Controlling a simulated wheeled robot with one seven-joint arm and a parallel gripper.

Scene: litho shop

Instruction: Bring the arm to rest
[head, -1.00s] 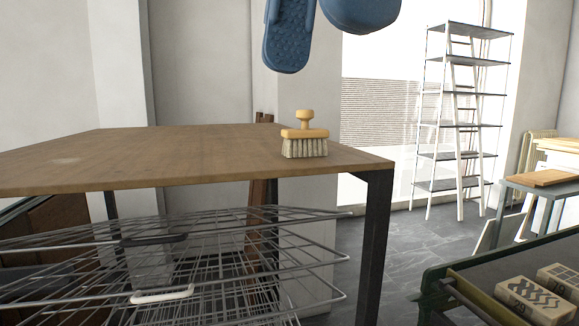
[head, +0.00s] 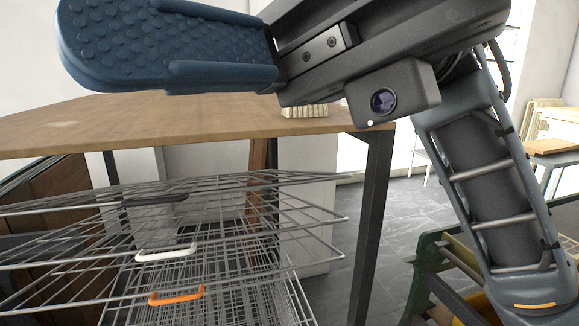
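My gripper (head: 170,48) reaches in from the right across the top of the head view, in front of the wooden table. One blue finger with a studded face points left. The second finger does not show clearly, so I cannot tell whether the gripper is open or shut. I see nothing held at the visible finger. My arm bends up from the lower right to the dark gripper body. On the table (head: 130,118), the pale bristles of the brush (head: 303,111) show below the gripper body, which hides the rest of it.
Wire racks (head: 200,220) with white and orange handles sit under the tabletop, close to the front. A dark table leg (head: 372,225) stands at their right. A green-framed bench (head: 428,268) is at the lower right, partly behind my arm. Grey floor (head: 400,210) shows between.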

